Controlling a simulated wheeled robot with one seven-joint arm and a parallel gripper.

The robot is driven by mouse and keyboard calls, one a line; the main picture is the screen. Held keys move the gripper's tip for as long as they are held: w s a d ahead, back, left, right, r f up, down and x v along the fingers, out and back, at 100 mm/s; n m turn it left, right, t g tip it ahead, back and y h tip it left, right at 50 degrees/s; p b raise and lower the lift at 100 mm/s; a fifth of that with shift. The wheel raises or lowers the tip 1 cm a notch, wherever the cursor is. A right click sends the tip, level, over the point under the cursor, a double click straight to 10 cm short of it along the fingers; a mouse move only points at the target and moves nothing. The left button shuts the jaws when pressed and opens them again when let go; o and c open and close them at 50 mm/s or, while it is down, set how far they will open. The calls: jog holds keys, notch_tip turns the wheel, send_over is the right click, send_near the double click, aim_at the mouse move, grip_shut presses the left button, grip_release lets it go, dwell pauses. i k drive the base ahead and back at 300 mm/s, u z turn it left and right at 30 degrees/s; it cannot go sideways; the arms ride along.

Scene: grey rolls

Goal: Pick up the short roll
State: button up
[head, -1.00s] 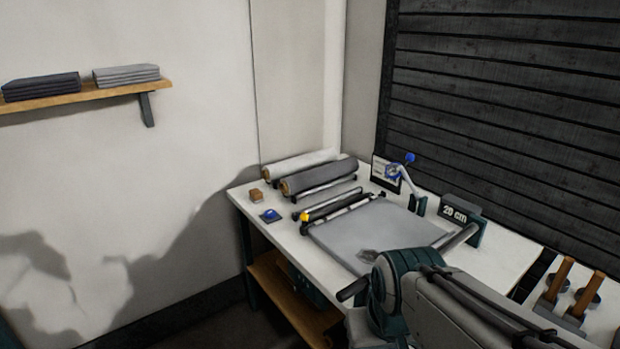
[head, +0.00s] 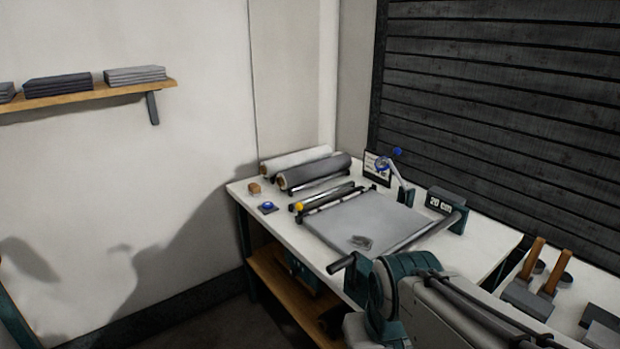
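Two rolls lie side by side at the far left of the white worktable (head: 485,254). The rear one is a pale grey roll (head: 297,160). The front one is a dark grey roll (head: 318,172) with a brown core end. They look close in length, and I cannot tell which is the short one. A dark shape on the lower shelf (head: 277,282) is too shadowed to identify. My arm (head: 440,300) fills the lower right, in front of the table. My gripper is not in view.
A grey sheet (head: 385,222) covers the table's middle, with a small grey object (head: 362,242) on it and a long bar beside it. Wooden-handled tools (head: 540,270) are at right.

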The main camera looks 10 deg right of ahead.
aim_at(285, 180)
jog(key=u, duration=1.1)
jog(key=i, duration=1.75)
jog(key=z, duration=0.55)
jog(key=i, duration=1)
jog(key=z, duration=1.15)
jog(key=i, duration=0.3)
jog(key=z, duration=0.25)
